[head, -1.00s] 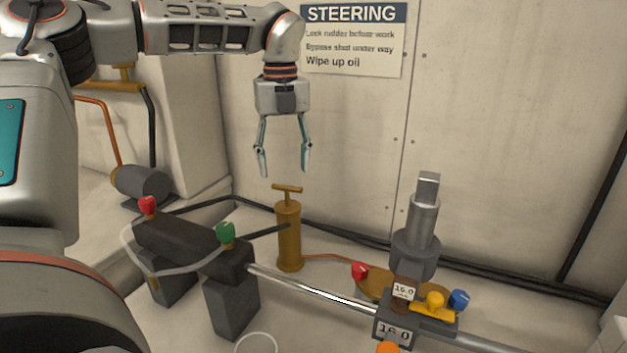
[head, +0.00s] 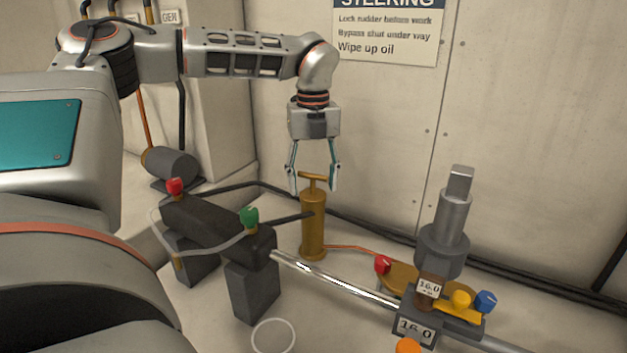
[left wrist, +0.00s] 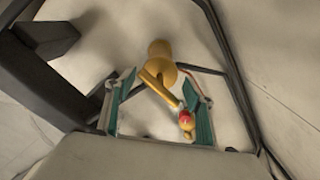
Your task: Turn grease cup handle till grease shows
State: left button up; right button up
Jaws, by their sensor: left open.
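The brass grease cup (head: 313,232) stands upright on the floor by the wall. Its T-shaped handle (head: 312,177) is on top. My left gripper (head: 313,190) points straight down over the cup, open, with a finger on each side of the handle as seen in the head view. In the left wrist view the handle (left wrist: 158,88) lies slantwise between the two teal finger pads, and the cup body (left wrist: 160,50) is beyond it. I cannot tell whether the pads touch the handle. No grease can be made out. My right gripper is not in view.
A dark ram block (head: 215,230) with red (head: 175,187) and green (head: 249,216) knobs stands left of the cup. A shiny rod (head: 330,278) runs right to a clamp with a 16.0 label (head: 415,328). The wall is close behind. A pale ring (head: 273,336) lies in front.

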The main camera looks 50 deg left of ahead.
pick_arm(q)
jog(key=shift+c, duration=0.5)
grip_shut()
jog(key=shift+m+b, duration=0.3)
jog(key=shift+m, duration=0.2)
jog(key=c, duration=1.4)
grip_release()
jog(key=shift+m, duration=0.5)
jog(key=shift+c, duration=0.2)
jog(key=o, duration=1.5)
jog(key=shift+o, duration=0.2)
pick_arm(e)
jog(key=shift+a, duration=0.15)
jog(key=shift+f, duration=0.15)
pick_arm(q)
jog(key=shift+r, duration=0.1)
